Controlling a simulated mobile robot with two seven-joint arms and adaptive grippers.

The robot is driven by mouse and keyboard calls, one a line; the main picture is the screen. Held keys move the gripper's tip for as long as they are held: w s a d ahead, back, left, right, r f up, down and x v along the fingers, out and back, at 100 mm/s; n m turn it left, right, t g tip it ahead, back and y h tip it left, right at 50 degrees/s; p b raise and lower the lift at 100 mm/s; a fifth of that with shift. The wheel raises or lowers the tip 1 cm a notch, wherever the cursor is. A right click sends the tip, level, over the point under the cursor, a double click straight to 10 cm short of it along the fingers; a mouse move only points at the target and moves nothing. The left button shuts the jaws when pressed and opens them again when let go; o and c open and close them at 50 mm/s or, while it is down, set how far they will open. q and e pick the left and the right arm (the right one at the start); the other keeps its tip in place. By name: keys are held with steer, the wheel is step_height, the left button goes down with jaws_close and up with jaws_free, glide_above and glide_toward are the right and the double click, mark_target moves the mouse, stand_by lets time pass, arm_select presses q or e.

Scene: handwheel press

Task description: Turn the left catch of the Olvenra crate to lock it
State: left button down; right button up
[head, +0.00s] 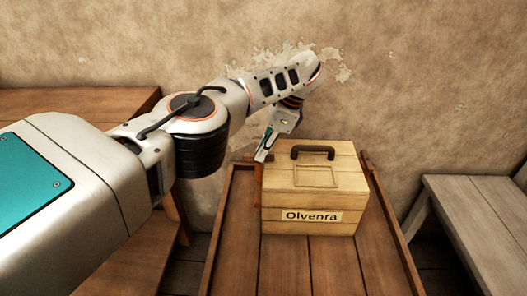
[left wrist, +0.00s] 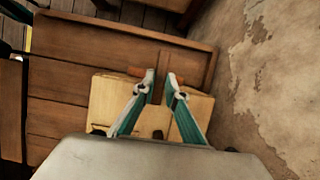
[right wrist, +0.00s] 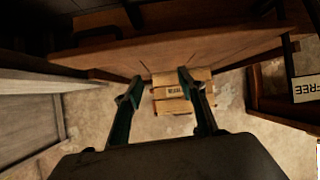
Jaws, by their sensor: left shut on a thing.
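The Olvenra crate (head: 342,190) is a pale wooden box with a dark handle on its lid and a name label on its front. It stands on a brown wooden table. My left gripper (head: 261,156) reaches down at the crate's left side. The left catch (head: 258,186) seems to be the orange-brown strip there, partly hidden by the gripper. In the left wrist view the fingers (left wrist: 161,77) are close together at the crate's side, shut on the catch. How far it is turned cannot be told. My right gripper (right wrist: 160,84) is open and empty, away from the crate.
The brown table (head: 340,262) has raised side edges. A grey bench (head: 475,195) stands to the right. The plaster wall (head: 420,80) is close behind the crate. In the right wrist view, a labelled wooden box (right wrist: 172,90) and a "FREE" sign (right wrist: 306,88) show.

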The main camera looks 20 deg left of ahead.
arm_select(q)
steer(key=shift+s+f, duration=0.1)
steer(key=shift+f, duration=0.05)
steer(key=c, duration=2)
jaws_free()
steer(key=shift+c, duration=0.2)
arm_select(e)
steer(key=shift+w+r, duration=0.15)
